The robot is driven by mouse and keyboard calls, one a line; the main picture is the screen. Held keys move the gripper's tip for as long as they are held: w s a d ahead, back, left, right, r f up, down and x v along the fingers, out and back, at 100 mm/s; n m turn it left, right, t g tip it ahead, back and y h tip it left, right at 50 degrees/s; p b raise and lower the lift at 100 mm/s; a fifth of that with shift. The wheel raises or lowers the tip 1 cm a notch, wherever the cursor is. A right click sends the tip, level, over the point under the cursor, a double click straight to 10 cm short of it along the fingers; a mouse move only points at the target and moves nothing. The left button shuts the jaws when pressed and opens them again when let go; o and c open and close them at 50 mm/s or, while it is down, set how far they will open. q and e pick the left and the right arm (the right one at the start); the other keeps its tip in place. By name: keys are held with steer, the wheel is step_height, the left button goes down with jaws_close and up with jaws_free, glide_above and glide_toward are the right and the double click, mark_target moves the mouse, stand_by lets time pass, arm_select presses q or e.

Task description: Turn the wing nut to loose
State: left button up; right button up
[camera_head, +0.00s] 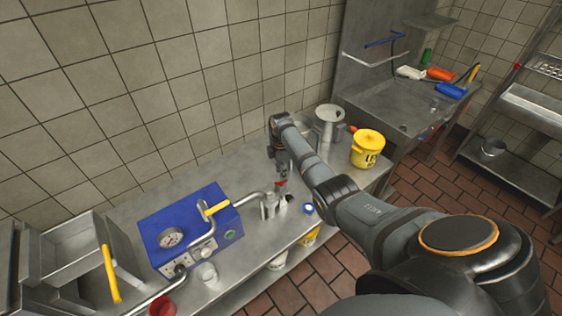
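My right arm reaches in from the lower right, over the steel counter. My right gripper (278,168) points down above the end of a curved metal pipe (250,196). The pipe comes from a blue machine (190,228) with a round gauge. A small red part (281,183) shows just below the gripper; I cannot tell whether it is the wing nut or whether the gripper touches it. The fingers are small and dark, and their opening cannot be made out. No wing nut is clearly recognisable. My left gripper is not in view.
Small white bottles (283,205) stand close below the gripper. A yellow bucket (368,148) and a metal container (329,115) stand to the right on the counter (215,168). A yellow-handled lever (216,208) rises from the machine. A tiled wall runs behind.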

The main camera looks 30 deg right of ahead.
step_height(320, 180, up, 8)
steer(key=shift+f, duration=0.15)
stand_by(0.4)
